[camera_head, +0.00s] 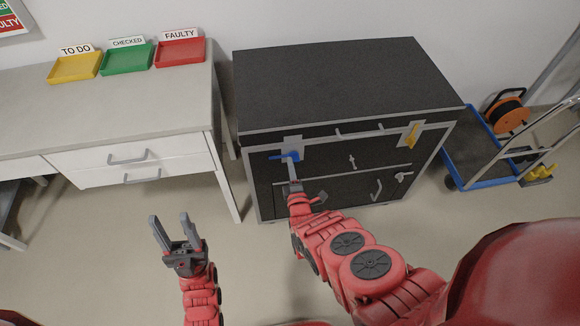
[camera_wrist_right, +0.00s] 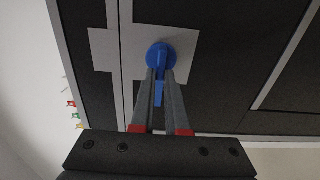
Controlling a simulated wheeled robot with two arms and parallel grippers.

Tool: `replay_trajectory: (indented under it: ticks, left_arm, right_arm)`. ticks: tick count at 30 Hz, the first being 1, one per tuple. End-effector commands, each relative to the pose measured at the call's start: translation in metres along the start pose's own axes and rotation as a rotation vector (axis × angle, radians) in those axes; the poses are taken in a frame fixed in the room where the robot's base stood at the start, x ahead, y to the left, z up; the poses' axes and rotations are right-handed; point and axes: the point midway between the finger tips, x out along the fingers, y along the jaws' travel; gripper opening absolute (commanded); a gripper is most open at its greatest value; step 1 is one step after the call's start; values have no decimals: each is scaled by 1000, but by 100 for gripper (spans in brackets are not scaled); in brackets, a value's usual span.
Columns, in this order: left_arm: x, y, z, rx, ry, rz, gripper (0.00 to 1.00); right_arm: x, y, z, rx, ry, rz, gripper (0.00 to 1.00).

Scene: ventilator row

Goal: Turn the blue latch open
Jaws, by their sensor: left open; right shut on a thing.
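The blue latch (camera_head: 291,156) sits on a light plate at the upper left of the dark cabinet's front. In the head view its bar lies roughly level, pointing left. In the right wrist view the latch (camera_wrist_right: 160,57) shows a round blue hub with a handle between my fingers. My right gripper (camera_head: 294,180) reaches up to the latch; its fingers (camera_wrist_right: 160,88) are closed around the blue handle. My left gripper (camera_head: 174,226) is open and empty, above the floor in front of the desk, apart from the cabinet.
The dark cabinet (camera_head: 340,85) also carries a yellow latch (camera_head: 412,135) at upper right and several small handles. A white desk (camera_head: 100,120) with yellow, green and red trays stands left. A blue trolley (camera_head: 470,150) with an orange reel (camera_head: 508,113) stands right. Floor in front is clear.

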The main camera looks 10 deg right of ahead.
Motion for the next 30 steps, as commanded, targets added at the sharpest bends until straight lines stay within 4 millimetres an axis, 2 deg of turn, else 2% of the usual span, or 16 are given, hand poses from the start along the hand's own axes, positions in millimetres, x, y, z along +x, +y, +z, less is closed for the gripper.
replay_trajectory:
  ticks: [11, 12, 16, 17, 26, 30]
  left_arm:
    - [0, 0, 0, 0, 0, 0, 50]
    - [0, 0, 0, 0, 0, 0, 50]
    - [0, 0, 0, 0, 0, 0, 50]
    - [0, 0, 0, 0, 0, 0, 50]
    - [0, 0, 0, 0, 0, 0, 50]
    - [0, 0, 0, 0, 0, 0, 50]
  right_arm:
    - [1, 1, 1, -6, -2, 2, 0]
    - [1, 1, 1, -6, -2, 2, 16]
    - [1, 1, 1, -5, -1, 2, 39]
    - [1, 1, 1, -5, -1, 1, 42]
    - [0, 0, 0, -5, 0, 1, 42]
    - [-7, 0, 0, -5, 0, -2, 42]
